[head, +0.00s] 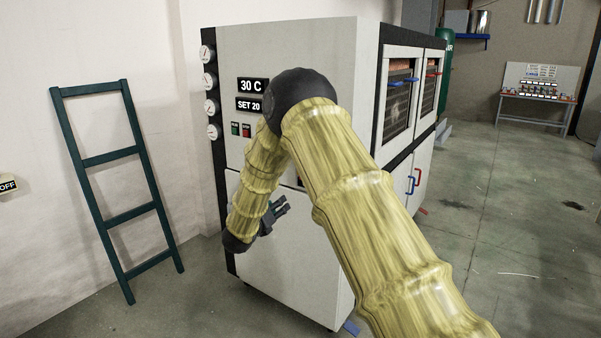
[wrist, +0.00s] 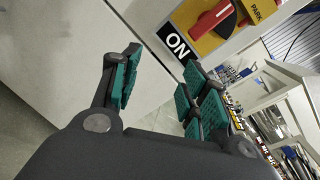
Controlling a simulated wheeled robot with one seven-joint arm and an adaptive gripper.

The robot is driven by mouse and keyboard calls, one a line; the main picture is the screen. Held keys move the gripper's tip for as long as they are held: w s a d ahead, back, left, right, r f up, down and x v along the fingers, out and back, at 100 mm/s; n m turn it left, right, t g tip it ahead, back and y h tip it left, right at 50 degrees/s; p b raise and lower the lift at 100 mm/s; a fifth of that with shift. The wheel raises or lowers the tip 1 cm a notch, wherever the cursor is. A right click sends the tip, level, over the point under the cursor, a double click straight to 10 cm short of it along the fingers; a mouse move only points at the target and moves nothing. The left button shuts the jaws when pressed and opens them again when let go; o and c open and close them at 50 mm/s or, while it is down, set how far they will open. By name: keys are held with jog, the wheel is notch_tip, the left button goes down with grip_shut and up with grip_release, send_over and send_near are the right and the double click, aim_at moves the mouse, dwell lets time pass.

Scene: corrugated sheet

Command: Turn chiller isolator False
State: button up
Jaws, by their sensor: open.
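The chiller (head: 283,268) is a large white cabinet with "30 C" and "SET 20" displays on its front. In the wrist view the isolator shows at the top right as a red handle (wrist: 211,20) on a yellow plate (wrist: 208,42). An "ON" label (wrist: 177,46) is beside the plate and a "PARK" label (wrist: 257,11) is at its upper right. My arm hides most of the isolator in the head view. My gripper (head: 279,211) is in front of the chiller's front face.
A dark green ladder (head: 112,158) leans on the wall at the left. An "OFF" sign (head: 8,186) is at the left edge. Several gauges (head: 209,81) line the chiller's left edge. Open floor (head: 510,220) lies to the right, with a bench (head: 538,97) far back.

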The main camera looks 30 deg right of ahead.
jog(key=w+d+r+m+g+h, duration=0.2)
jog(key=d+r+m+g, duration=0.15)
jog(key=r+m, duration=0.55)
jog(key=p+x, duration=0.3)
jog(key=x, duration=0.7)
jog(key=shift+d+r+n+t, duration=0.3)
jog(key=shift+r+n+t, duration=0.15)
jog(key=shift+r, duration=0.15)
grip_shut()
